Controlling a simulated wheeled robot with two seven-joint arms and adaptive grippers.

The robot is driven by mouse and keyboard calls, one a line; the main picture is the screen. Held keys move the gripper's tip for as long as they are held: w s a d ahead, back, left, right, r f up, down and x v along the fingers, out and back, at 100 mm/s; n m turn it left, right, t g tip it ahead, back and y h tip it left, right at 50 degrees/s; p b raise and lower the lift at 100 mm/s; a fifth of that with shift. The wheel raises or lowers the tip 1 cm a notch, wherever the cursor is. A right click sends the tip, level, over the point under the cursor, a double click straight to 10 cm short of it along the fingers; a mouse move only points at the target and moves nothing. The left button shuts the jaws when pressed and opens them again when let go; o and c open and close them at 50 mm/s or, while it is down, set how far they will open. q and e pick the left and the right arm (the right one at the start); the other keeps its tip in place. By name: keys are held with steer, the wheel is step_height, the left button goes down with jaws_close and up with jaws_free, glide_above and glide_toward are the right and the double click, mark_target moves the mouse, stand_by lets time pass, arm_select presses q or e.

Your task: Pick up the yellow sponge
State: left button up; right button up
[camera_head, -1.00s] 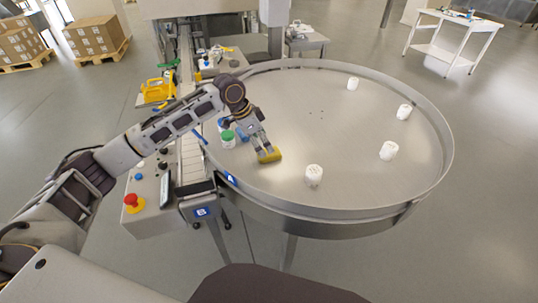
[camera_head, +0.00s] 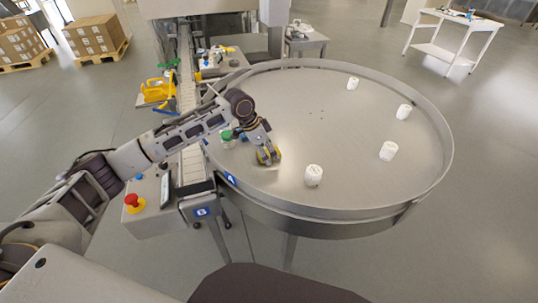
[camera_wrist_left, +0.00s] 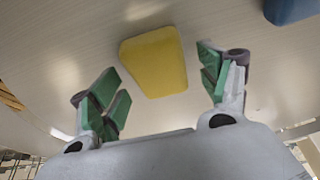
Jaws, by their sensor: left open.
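The yellow sponge (camera_head: 270,156) lies on the round metal table, near its left front part. In the left wrist view the yellow sponge (camera_wrist_left: 154,62) sits ahead of and between the fingers, a little beyond their tips. My left gripper (camera_head: 267,150) is over the sponge in the head view and partly covers it. In the wrist view my left gripper (camera_wrist_left: 163,82) is open, with green-padded fingers apart and nothing between them. I cannot tell whether a finger touches the sponge. My right gripper is not in view.
The round metal table (camera_head: 330,187) has a raised rim. White jars (camera_head: 314,175) stand on it, spread to the right. A green-lidded container (camera_head: 227,136) is left of the gripper. A blue object (camera_wrist_left: 290,10) lies near the sponge. The table's middle is clear.

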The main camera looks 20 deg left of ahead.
mark_target(268, 152)
arm_select(q)
steer(key=shift+c, duration=0.4)
steer(key=c, duration=0.9)
steer(key=shift+r, duration=0.65)
step_height(268, 152, up, 8)
steer(key=shift+f, duration=0.15)
steer(key=shift+r, duration=0.5)
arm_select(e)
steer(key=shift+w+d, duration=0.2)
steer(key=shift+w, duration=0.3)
